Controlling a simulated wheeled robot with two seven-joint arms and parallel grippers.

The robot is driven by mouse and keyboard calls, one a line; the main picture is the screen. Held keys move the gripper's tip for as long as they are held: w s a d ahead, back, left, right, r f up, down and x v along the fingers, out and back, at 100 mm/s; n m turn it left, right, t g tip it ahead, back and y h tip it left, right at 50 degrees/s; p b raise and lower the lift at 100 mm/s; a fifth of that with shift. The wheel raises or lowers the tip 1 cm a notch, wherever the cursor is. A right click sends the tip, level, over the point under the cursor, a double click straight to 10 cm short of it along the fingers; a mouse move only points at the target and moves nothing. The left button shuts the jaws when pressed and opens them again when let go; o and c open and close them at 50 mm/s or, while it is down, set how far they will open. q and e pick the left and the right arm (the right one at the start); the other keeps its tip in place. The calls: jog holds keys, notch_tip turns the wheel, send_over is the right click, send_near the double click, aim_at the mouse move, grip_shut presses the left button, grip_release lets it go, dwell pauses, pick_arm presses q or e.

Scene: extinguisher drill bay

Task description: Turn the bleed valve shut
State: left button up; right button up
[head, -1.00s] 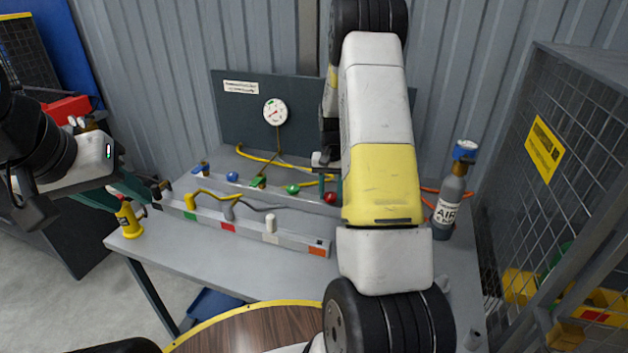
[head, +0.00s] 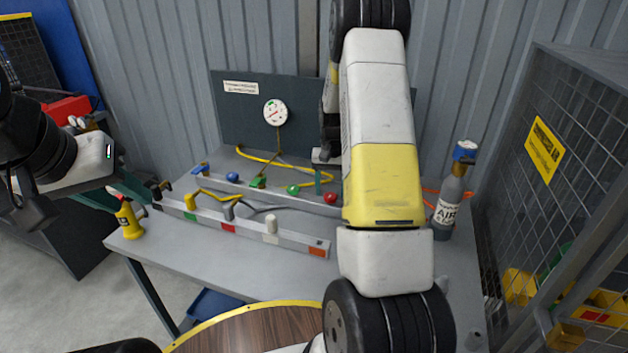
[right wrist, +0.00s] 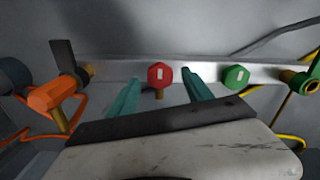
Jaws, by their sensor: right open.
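Several coloured valve knobs sit on a pale rail on the bench; no label tells which is the bleed valve. In the right wrist view the red knob (right wrist: 160,75) is hexagonal with a white mark and appears between the teal fingers of my open right gripper (right wrist: 161,78); contact is not visible. In the head view my right arm mostly hides this gripper (head: 320,178). My left gripper (head: 126,189) is at the far left, away from the valves; its jaw opening is unclear.
A gauge (head: 275,112) hangs on the dark back panel. A front rail (head: 250,232) carries coloured labels and a white peg. An AIR cylinder (head: 447,208) stands at the right, beside a mesh cage. An orange handle (right wrist: 52,96) is at the wrist view's left. The bench front is clear.

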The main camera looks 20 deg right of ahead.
notch_tip(320, 180, up, 6)
jog(key=shift+r, duration=0.25)
jog(key=shift+r, duration=0.1)
notch_tip(320, 180, up, 10)
jog(key=n+t, duration=0.1)
jog(key=t, duration=0.1)
send_over(330, 195)
jog(key=s+a, duration=0.4)
jog(key=s, duration=0.1)
jog(key=s+a+r+n+t+y, duration=0.1)
jog(key=s+a+r, duration=0.3)
jog(key=s, duration=0.3)
jog(key=s+a+r+n+t, duration=0.1)
jog(key=s+a+r+n, duration=0.1)
jog(key=s+a+r, duration=0.2)
jog(key=s+r, duration=0.2)
jog(key=s, duration=0.2)
jog(key=shift+s+a+r+t+y, duration=0.15)
jog(key=shift+a+r+t+y, duration=0.1)
jog(key=shift+t+y, duration=0.15)
jog(key=shift+n+t, duration=0.6)
jog(key=shift+t, duration=0.1)
jog(key=s, duration=0.2)
jog(key=s+a, duration=0.1)
jog(key=s, duration=0.1)
jog(key=s+a, duration=0.1)
jog(key=s, duration=0.2)
jog(key=shift+s+a, duration=0.1)
jog(key=shift+a, duration=0.1)
jog(key=shift+c, duration=0.2)
